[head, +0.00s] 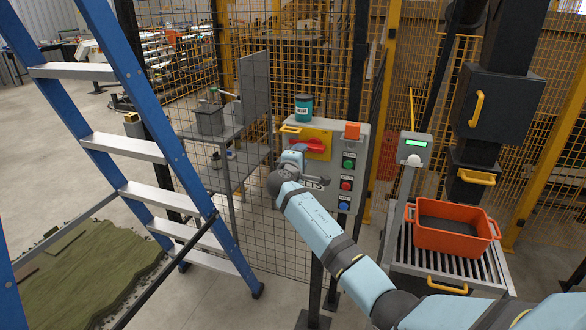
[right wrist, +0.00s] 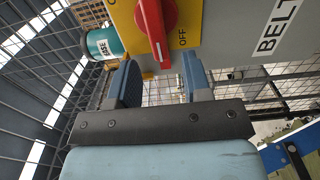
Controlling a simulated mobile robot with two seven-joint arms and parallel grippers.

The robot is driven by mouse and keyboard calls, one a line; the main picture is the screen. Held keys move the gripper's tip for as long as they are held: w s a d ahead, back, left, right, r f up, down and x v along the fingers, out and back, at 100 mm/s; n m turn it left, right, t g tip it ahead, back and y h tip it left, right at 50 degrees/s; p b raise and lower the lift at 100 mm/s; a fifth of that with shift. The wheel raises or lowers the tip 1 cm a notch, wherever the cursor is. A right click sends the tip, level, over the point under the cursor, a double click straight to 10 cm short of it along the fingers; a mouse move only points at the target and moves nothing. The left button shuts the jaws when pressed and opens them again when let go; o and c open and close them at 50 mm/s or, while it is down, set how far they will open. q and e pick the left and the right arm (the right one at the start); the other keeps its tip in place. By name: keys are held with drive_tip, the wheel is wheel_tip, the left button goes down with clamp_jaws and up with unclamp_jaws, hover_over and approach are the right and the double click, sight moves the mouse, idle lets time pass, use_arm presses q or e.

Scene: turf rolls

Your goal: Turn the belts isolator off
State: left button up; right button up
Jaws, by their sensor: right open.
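The belts isolator is a red handle (head: 316,145) on a yellow plate (head: 319,136), on a grey panel (head: 344,185). The handle lies roughly level across the plate. In the right wrist view, the red handle (right wrist: 157,25) runs down the picture beside the printed word OFF on the yellow plate (right wrist: 198,25). My right gripper (head: 294,152) is at the panel's left side, in front of the handle's left end. In the right wrist view, my right gripper (right wrist: 160,78) is open and the handle's end shows between its fingertips; contact cannot be told. My left gripper is out of view.
Green (head: 348,163), red (head: 346,184) and blue (head: 343,205) buttons line the panel's right side. A blue ladder (head: 150,150) stands left; an orange crate (head: 454,238) rests on rollers right. Mesh fencing lies behind.

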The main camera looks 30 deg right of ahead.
drive_tip(key=v, duration=0.9)
drive_tip(key=shift+b, duration=0.4)
drive_tip(key=shift+f, duration=0.1)
